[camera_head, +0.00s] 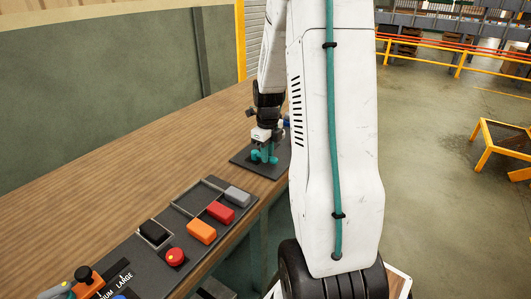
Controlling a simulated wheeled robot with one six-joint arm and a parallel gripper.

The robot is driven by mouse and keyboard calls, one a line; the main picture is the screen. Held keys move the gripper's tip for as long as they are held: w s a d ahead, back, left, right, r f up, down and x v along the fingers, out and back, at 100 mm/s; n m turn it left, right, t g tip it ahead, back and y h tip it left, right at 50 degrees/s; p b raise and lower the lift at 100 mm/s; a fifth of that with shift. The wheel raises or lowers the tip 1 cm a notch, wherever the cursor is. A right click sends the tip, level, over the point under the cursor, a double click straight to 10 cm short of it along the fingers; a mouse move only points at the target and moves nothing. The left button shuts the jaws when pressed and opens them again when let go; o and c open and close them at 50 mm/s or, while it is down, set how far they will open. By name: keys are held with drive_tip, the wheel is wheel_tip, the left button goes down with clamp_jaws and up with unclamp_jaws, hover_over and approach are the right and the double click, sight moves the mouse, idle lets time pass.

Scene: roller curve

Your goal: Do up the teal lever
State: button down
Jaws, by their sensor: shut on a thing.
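The teal lever (257,156) stands on a dark base plate (243,160) on the wooden bench, just left of my arm. My gripper (264,146) points down over it and is shut on the lever's upper part. The fingertips are small here, and their exact contact with the lever is hard to make out. My own arm hides the right side of the plate and whatever is behind it.
Nearer on the wooden bench (130,170) is a dark panel with a grey block (237,196), a red block (221,212), an orange block (202,232), a black block (154,233) and a red button (175,257). A yellow stand (497,150) is on the open floor at right.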

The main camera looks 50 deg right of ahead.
drive_tip(key=shift+s, duration=0.25)
drive_tip(key=c, duration=1.3)
unclamp_jaws()
drive_tip(key=shift+s+d, duration=0.1)
drive_tip(key=shift+w+r, duration=0.2)
wheel_tip(320, 180, up, 7)
drive_tip(key=shift+r, duration=0.2)
